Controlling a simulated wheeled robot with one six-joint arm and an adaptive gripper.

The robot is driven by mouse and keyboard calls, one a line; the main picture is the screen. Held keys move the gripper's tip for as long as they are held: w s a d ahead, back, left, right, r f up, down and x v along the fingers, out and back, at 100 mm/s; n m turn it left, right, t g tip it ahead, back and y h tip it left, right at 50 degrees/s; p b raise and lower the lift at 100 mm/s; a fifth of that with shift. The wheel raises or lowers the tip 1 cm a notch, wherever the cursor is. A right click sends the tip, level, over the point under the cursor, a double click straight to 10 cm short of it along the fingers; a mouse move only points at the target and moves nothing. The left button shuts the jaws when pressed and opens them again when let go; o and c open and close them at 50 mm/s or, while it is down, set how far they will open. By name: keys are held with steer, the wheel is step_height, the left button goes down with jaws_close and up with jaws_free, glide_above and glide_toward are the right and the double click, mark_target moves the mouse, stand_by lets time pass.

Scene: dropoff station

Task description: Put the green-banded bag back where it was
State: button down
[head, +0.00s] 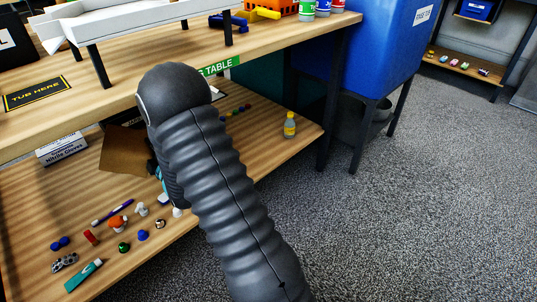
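I cannot make out a green-banded bag. A brown, angular, paper- or cardboard-like thing (126,152) shows on or above the lower shelf, left of my arm. No green band shows on it, and I cannot tell whether it is the bag or whether anything holds it. My arm, in a dark ribbed sleeve, reaches from the bottom up to the table edge and hides part of the lower shelf. My gripper is not clearly visible; the arm covers that area.
The wooden table (290,50) carries a white tray (140,22) and a "TUB HERE" label (36,93). Its lower shelf (270,150) holds a glove box (62,148), a yellow bottle (290,125) and several small items. A blue bin (385,50) stands right. Grey floor (430,210) is clear.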

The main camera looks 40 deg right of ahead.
steer(key=d+n+g+b, duration=0.3)
steer(key=d+n+b, duration=0.4)
steer(key=d, duration=2.1)
steer(key=s+d+f+n+g+y+b, duration=0.15)
steer(key=s+d+n, duration=0.25)
steer(key=d+n, duration=0.4)
steer(key=s+d+f+n+g+b, duration=0.1)
steer(key=s+d+n+g+b, duration=0.1)
steer(key=s+d+n, duration=0.5)
steer(key=w+a+f+n+b, duration=0.1)
steer(key=w+a+f, duration=0.2)
steer(key=f, duration=0.3)
steer(key=w+a+f+n+b, duration=0.1)
steer(key=w+a+f, duration=0.2)
steer(key=w+f, duration=0.3)
steer(key=shift+a+f, duration=0.25)
steer(key=shift+a, duration=0.15)
